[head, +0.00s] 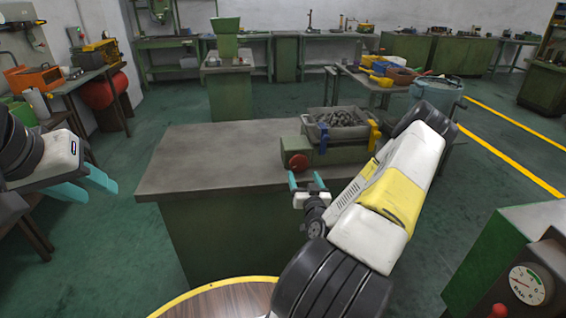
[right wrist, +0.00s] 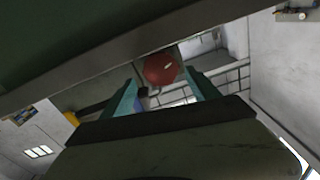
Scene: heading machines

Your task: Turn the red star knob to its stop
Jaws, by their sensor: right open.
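The red star knob (head: 298,162) sits on the front of a green machine (head: 345,153) on the workbench. In the right wrist view the red knob (right wrist: 160,69) shows ahead, between and just beyond the fingertips, with a pale mark on its face. My right gripper (head: 307,181) is open with teal fingers, just in front of and below the knob; I cannot tell whether it touches it. The fingers also show in the right wrist view (right wrist: 160,92). My left gripper (head: 88,186) is at the far left, away from the bench, its teal fingers apart and empty.
The workbench (head: 205,150) has a clear dark top to the left of the machine. A grey tray (head: 317,128) of metal parts sits on the machine, with blue and yellow clamps beside it. A round wooden table edge (head: 215,300) is at the front. A gauge panel (head: 527,286) stands at right.

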